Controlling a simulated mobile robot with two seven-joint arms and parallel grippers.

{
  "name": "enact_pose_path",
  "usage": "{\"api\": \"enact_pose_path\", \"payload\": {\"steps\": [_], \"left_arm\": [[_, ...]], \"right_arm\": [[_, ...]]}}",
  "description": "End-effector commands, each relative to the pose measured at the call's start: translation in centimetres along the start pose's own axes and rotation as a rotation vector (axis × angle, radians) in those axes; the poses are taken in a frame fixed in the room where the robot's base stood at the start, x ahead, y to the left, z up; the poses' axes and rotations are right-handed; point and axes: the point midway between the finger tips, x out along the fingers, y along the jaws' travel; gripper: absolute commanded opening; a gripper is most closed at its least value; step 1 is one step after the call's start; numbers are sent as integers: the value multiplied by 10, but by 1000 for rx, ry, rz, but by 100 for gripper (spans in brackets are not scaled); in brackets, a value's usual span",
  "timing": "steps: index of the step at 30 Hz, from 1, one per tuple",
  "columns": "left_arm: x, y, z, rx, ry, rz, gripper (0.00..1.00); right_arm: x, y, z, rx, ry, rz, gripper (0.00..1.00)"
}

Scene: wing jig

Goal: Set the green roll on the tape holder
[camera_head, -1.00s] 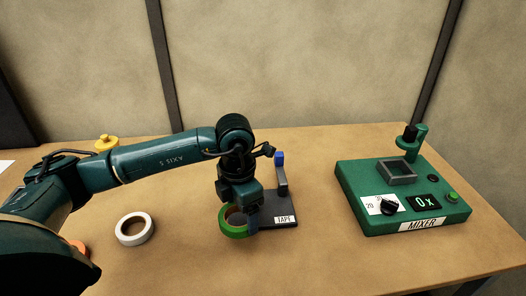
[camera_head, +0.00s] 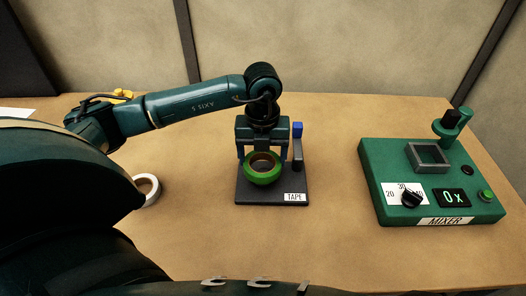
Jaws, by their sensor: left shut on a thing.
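The green roll (camera_head: 263,178) is a green ring with a brown core. My left gripper (camera_head: 263,158) comes down from above and is shut on the roll, its blue fingers at the roll's sides. The tape holder (camera_head: 262,199) is a dark flat base with a TAPE label and a post with a blue top (camera_head: 297,131) at its back right. The roll is over the holder's base, slightly tilted. I cannot tell whether it touches the base. My right gripper is not in view.
A white roll (camera_head: 148,190) lies on the table at the left, partly hidden by my arm. A yellow object (camera_head: 123,95) sits behind my arm. The green mixer (camera_head: 377,170) stands at the right. The table between holder and mixer is clear.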

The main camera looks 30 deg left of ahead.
Motion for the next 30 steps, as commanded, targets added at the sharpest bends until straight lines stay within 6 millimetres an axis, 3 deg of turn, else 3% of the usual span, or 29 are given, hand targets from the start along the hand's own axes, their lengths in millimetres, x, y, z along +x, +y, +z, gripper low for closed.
{"api": "enact_pose_path", "payload": {"steps": [3, 9, 30], "left_arm": [[18, 0, 0, 1, 1, -1, 52], [30, 0, 0, 2, 0, -2, 52], [31, -1, 0, 2, 0, -2, 52]], "right_arm": [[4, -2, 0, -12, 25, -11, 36], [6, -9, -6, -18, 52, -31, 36], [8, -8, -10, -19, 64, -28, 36]]}}
